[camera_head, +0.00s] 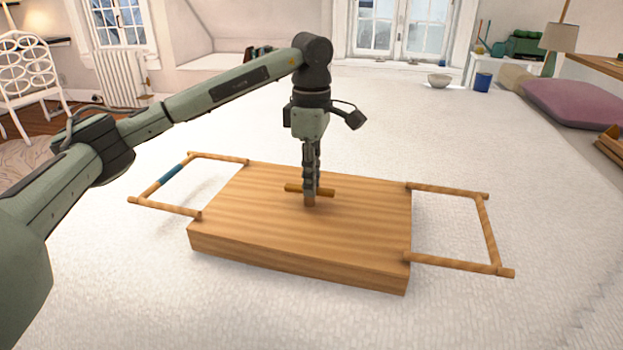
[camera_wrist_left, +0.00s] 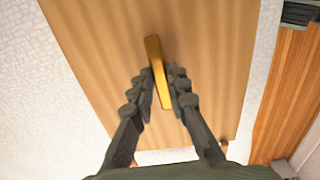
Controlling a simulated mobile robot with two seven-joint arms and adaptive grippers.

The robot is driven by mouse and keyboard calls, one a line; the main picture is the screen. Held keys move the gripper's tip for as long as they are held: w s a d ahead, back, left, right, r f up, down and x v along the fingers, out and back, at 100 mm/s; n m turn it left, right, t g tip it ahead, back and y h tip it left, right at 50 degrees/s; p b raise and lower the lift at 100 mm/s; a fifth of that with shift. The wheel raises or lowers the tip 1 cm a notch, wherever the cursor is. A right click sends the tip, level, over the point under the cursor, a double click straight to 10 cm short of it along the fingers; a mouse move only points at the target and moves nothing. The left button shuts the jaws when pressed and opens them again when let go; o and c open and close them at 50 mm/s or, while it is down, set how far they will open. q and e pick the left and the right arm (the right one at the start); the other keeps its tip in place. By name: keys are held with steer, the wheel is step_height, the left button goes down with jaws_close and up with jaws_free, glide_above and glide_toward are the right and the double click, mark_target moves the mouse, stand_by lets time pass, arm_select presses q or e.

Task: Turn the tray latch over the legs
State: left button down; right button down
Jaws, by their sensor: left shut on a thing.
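The wooden tray (camera_head: 250,215) lies flat, underside up, on the white bed. Its two leg frames spread out flat past its ends: the left leg frame (camera_head: 165,211) has a blue band, and the right leg frame (camera_head: 486,232) is plain. The brass-brown latch (camera_head: 325,193) is a short bar at the middle of the tray. My left gripper (camera_head: 311,192) points straight down and is shut on the latch. In the left wrist view the latch (camera_wrist_left: 156,65) runs between the two fingers (camera_wrist_left: 158,92). My right gripper is out of view.
The white bed (camera_head: 300,320) is clear around the tray. A purple cushion (camera_head: 570,103) lies at the far right. A bowl (camera_head: 438,81) and a blue cup (camera_head: 483,83) stand at the back, away from the tray.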

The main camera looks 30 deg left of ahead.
arm_select(q)
steer(key=shift+m, duration=0.4)
steer(key=c, duration=1.5)
jaws_free()
steer(key=shift+r, duration=0.1)
step_height(320, 180, up, 12)
steer(key=shift+f, duration=0.1)
